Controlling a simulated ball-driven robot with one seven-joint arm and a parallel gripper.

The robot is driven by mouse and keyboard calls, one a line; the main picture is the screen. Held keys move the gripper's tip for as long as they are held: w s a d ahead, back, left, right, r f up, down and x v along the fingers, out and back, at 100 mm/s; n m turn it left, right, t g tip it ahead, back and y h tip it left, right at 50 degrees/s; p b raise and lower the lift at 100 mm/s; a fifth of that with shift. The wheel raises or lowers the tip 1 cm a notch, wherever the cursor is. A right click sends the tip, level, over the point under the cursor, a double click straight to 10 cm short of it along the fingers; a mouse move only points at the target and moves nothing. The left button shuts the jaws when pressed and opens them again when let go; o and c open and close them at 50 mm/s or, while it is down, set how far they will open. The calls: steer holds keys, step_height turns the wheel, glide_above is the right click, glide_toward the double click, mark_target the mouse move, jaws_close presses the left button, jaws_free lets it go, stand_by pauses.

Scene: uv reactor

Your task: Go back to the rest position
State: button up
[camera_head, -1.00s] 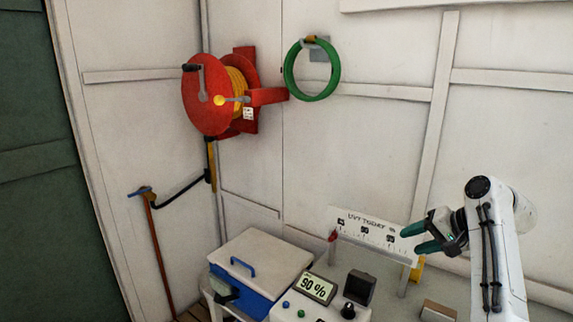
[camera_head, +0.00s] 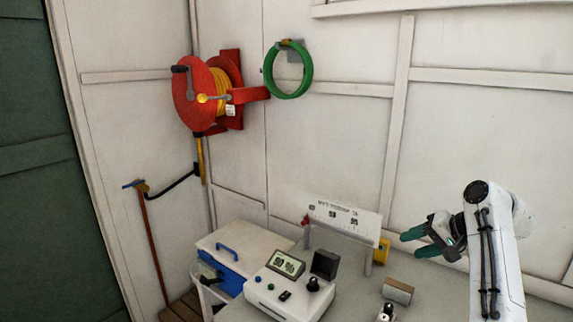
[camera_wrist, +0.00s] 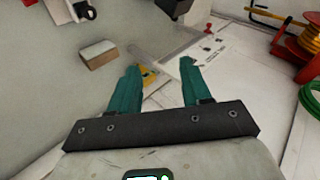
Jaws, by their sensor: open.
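My gripper (camera_head: 412,243) is raised at the right of the head view, with its teal fingers pointing left. It is open and empty. The wrist view shows the two teal fingers (camera_wrist: 156,75) apart with nothing between them. The gripper is to the right of the white labelled board (camera_head: 343,217) and above the grey bench (camera_head: 350,295), touching neither as far as I can see. Past the fingers, the wrist view shows a yellow item (camera_wrist: 148,77) and a tan block (camera_wrist: 98,54).
A white control box (camera_head: 290,292) with a display stands on the bench, beside a blue and white cooler (camera_head: 235,255). A red hose reel (camera_head: 210,95) and a green hose coil (camera_head: 288,70) hang on the white walls. The upper right wall is bare.

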steer(key=s+a+f+n+h, duration=0.1)
steer(key=s+a+f+h, duration=0.1)
steer(key=s+f, duration=0.8)
steer(key=s+a+f+n+h, duration=0.1)
steer(key=s+f, duration=0.2)
steer(key=s, duration=0.3)
steer(key=s+a+f+n+g+h, duration=0.1)
steer(key=s+f, duration=0.3)
steer(key=s, duration=0.1)
steer(key=s+a+f+n, duration=0.1)
steer(key=s+f, duration=0.3)
steer(key=s, duration=0.2)
steer(key=shift+s+g+h, duration=0.35)
steer(key=shift+g+h, duration=0.05)
steer(key=s+n+h, duration=0.1)
steer(key=s+n, duration=0.1)
steer(key=s, duration=1)
steer(key=s+f+g+b, duration=0.4)
steer(key=s+f+b, duration=0.6)
steer(key=f, duration=0.5)
steer(key=shift+s+d+f+m, duration=0.15)
steer(key=shift+s+d+m, duration=0.1)
steer(key=shift+d+m, duration=0.1)
